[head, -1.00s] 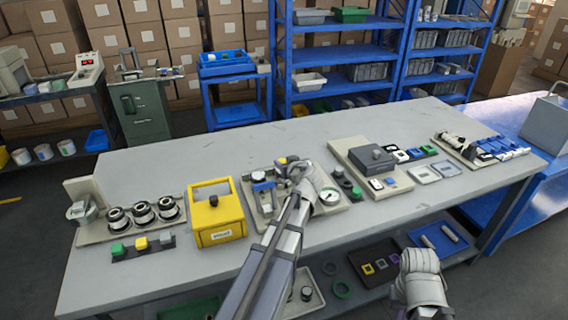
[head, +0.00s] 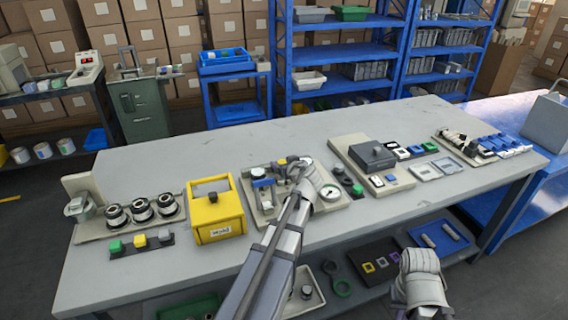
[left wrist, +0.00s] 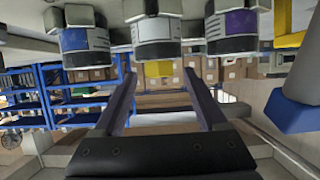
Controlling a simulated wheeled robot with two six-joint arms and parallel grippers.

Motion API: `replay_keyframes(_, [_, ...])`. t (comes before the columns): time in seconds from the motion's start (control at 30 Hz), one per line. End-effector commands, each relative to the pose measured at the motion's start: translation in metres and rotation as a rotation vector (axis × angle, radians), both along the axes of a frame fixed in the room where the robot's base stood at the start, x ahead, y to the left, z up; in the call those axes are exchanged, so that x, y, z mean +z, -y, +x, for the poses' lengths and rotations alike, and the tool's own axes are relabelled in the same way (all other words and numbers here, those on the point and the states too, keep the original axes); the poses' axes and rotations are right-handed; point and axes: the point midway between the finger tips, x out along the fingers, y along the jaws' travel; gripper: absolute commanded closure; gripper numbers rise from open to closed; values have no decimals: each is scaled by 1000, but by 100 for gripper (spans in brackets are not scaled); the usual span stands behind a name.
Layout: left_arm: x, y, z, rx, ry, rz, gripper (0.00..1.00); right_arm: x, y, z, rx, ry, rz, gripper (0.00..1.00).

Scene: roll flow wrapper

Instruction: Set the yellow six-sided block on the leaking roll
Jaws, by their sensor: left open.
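The yellow block (head: 139,242) sits between a green block and a grey block on a dark strip at the table's front left. Three dark, silver-topped rolls (head: 142,209) stand in a row on a pale base behind it; I cannot tell which leaks. My left gripper (head: 290,163) is over the plate with the blue-handled part (head: 262,183) and the gauge, well to the right of the yellow block. In the left wrist view its fingers (left wrist: 158,85) are apart with nothing between them. My right gripper (head: 420,282) is low at the front right; its fingers are hidden.
A yellow box (head: 214,212) stands between the rolls and the plate. A round gauge (head: 330,193) is right beside my left wrist. A grey block on a pale board (head: 355,150) lies further right. The table's back left is clear.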

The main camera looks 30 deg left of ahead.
Motion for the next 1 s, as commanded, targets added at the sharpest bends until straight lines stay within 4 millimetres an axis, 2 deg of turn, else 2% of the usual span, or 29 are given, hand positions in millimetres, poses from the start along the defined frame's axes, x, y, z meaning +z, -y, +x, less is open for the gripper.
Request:
replay_keyframes(0.27, [5,7,-7,-1,0,0,26,5,0,0,0,0,0,100])
replay_keyframes(0.7, [30,52,-46,-2,-1,1,26,30,0,0,0,0,0,100])
replay_keyframes(1.0, [30,55,-47,0,0,0,26,30,0,0,0,0,0,100])
